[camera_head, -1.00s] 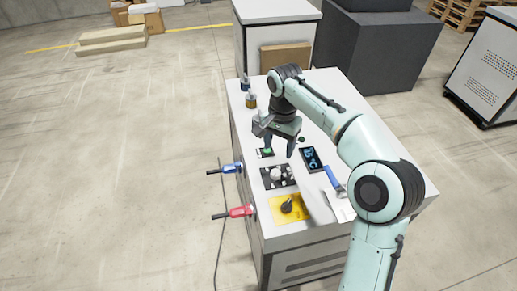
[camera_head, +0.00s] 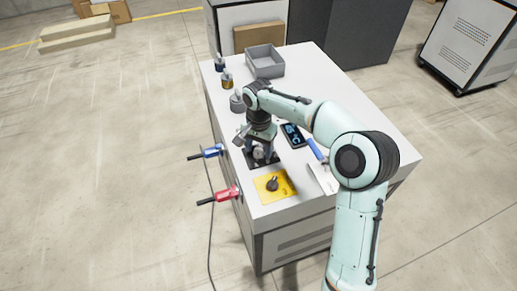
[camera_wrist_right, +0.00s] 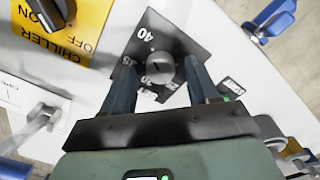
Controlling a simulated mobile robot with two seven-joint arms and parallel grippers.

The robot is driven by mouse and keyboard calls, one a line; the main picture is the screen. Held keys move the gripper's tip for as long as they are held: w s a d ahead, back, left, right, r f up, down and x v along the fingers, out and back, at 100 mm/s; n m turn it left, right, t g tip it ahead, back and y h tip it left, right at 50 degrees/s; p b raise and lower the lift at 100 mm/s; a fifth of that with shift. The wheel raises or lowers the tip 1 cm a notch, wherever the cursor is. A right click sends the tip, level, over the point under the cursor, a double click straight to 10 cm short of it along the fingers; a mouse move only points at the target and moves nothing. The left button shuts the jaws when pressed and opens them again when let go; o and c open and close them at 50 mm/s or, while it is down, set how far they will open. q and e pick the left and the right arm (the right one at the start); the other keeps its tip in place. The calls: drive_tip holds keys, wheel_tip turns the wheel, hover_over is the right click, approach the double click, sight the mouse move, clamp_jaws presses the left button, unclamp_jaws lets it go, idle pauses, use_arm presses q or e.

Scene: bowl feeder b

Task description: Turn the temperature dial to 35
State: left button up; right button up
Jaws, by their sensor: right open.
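The temperature dial, a grey round knob, sits on a black plate with white numbers. In the right wrist view the dial (camera_wrist_right: 160,66) shows between my fingers, with 40, 35, 30 and 25 around it on the plate (camera_wrist_right: 155,28). A mark shows on the knob, but its exact setting is unclear. My right gripper (camera_wrist_right: 163,60) is open, with one finger on each side of the dial; I cannot tell whether they touch it. In the head view the right gripper (camera_head: 261,154) points down over the plate and partly hides the dial. The left gripper is out of view.
A yellow chiller panel (camera_head: 285,194) with a black switch (camera_head: 272,184) lies nearby. A dark display (camera_head: 293,135) and a blue-handled tool (camera_head: 315,149) are right of the gripper. A grey bin (camera_head: 265,61) stands at the back.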

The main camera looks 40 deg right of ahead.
drive_tip(key=shift+f, duration=0.25)
drive_tip(key=c, duration=1)
drive_tip(key=shift+c, duration=0.2)
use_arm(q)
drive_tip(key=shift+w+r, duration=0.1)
use_arm(e)
drive_tip(key=shift+r+n, duration=0.1)
drive_tip(key=shift+n, duration=0.2)
drive_tip(key=shift+n+p, duration=0.45)
drive_tip(key=shift+n, duration=0.55)
drive_tip(key=n+p, duration=0.1)
drive_tip(key=n, duration=0.2)
drive_tip(key=shift+n, duration=0.3)
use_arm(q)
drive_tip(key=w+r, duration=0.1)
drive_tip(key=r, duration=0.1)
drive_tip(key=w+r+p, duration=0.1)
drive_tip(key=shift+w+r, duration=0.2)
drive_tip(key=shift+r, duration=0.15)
use_arm(e)
drive_tip(key=n, duration=0.5)
drive_tip(key=shift+n, duration=0.3)
